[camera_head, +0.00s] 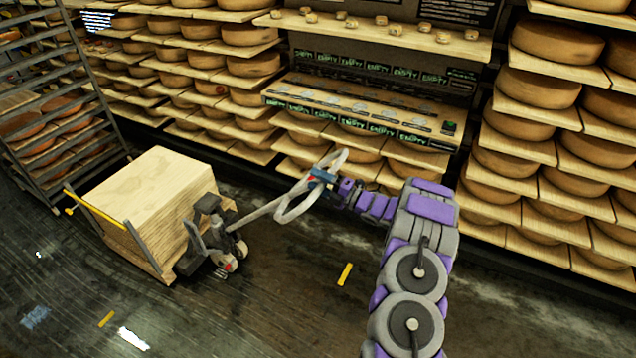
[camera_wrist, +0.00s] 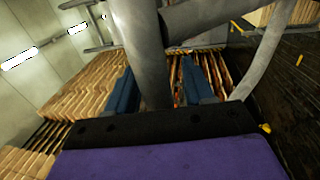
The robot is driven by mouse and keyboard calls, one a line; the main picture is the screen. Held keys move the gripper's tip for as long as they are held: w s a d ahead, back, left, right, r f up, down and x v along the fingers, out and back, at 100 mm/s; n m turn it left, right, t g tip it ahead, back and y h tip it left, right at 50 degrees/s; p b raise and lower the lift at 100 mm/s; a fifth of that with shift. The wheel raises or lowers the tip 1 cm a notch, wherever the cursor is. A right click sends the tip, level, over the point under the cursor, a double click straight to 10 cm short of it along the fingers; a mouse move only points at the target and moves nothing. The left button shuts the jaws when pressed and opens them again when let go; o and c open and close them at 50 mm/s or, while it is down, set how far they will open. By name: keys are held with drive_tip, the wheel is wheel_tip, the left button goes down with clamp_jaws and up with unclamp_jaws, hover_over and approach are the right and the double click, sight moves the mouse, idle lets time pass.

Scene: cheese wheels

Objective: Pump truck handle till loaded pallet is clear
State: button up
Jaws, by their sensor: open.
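The pallet truck (camera_head: 219,243) stands on the floor at the left, with its handle (camera_head: 283,204) tilted up to the right and ending in a loop. A pallet load of stacked pale boards (camera_head: 150,205) sits on the truck; its underside is too small to show whether it touches the floor. My gripper (camera_head: 318,178) is at the handle's loop. In the wrist view, grey handle tubes (camera_wrist: 143,50) pass over and between the two blue fingers of my gripper (camera_wrist: 160,90). The fingers are spread apart, one on each side of a tube.
Shelves of cheese wheels (camera_head: 525,90) line the back and right. A counter with several "EMPTY" labels (camera_head: 365,105) stands behind my gripper. A metal rack (camera_head: 62,120) is at the left. Open dark floor with yellow marks (camera_head: 345,274) lies in front.

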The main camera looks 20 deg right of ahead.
clamp_jaws()
idle(0.5)
